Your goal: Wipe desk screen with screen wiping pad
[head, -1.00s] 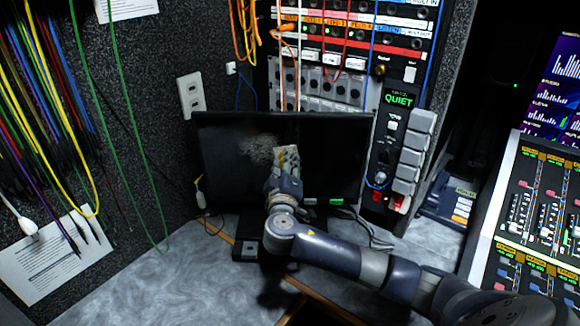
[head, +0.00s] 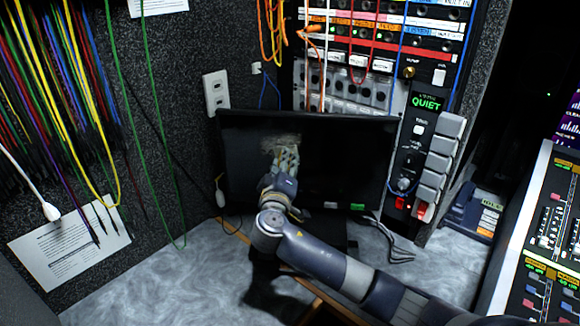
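The desk screen (head: 345,160) is a dark monitor standing upright on the desk, with a pale dusty smudge (head: 279,141) on its upper left part. My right gripper (head: 286,162) comes up from below in front of the screen, just under the smudge. It is shut on the wiping pad (head: 288,153), a small pale tan piece at the screen's face. The fingers hide much of the pad, and I cannot tell whether the pad presses on the glass. The gripper and pad cover part of the smudge's lower edge. My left gripper is not in view.
A rack with coloured cables (head: 385,50) stands behind the screen, and a panel with a green QUIET sign (head: 426,103) stands at its right. Cables hang on the left wall. A mixing console (head: 545,245) is at the right. The grey desk (head: 150,285) is clear at front left.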

